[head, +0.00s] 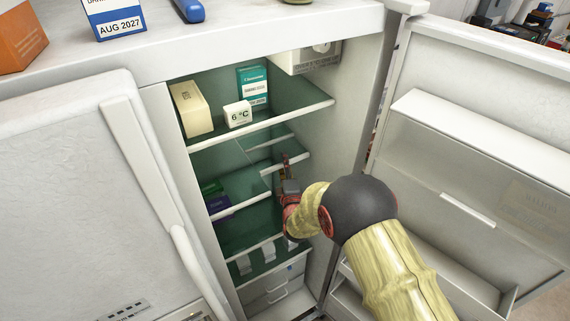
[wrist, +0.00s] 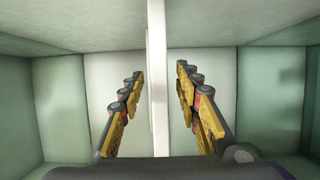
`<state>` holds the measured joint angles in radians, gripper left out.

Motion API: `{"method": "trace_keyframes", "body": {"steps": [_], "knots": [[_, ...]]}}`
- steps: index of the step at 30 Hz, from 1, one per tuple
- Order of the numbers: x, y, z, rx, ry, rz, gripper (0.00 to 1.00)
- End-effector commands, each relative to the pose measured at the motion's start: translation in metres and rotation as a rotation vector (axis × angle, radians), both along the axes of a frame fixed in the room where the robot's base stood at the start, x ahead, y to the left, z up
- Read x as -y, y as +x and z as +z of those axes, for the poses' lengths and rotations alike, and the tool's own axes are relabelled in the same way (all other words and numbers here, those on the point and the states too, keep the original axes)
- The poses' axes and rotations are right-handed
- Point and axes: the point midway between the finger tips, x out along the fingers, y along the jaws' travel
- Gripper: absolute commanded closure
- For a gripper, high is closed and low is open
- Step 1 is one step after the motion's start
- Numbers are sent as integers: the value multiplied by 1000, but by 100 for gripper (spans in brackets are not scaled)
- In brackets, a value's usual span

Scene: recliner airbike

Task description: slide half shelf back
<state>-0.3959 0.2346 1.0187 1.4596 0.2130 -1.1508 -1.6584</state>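The open fridge has a half shelf (head: 293,160) on the right at mid-height, a green panel with a white front edge. My gripper (head: 286,168) reaches in from the front right and is at this edge. In the wrist view the white shelf edge (wrist: 158,75) runs between the fingers of my gripper (wrist: 160,76). The fingers are apart, one on each side, with a narrow gap showing to the edge, so it is open around it. My arm and wrist hide part of the space below the half shelf.
A full shelf (head: 262,127) above holds a cream box (head: 190,108), a teal box (head: 252,86) and a 6 °C display (head: 238,114). A lower left shelf (head: 240,204) holds small boxes (head: 216,199). The open door (head: 460,150) stands close on the right.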

Motion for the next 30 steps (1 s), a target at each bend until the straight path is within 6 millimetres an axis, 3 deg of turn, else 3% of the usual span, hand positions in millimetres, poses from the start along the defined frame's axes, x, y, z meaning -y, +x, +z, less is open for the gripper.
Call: {"method": "trace_keyframes", "body": {"steps": [5, 22, 30], "knots": [[0, 0, 0, 0, 0, 0, 67], [0, 0, -1, -1, 0, 0, 100], [0, -1, -1, -2, -1, 0, 100]]}}
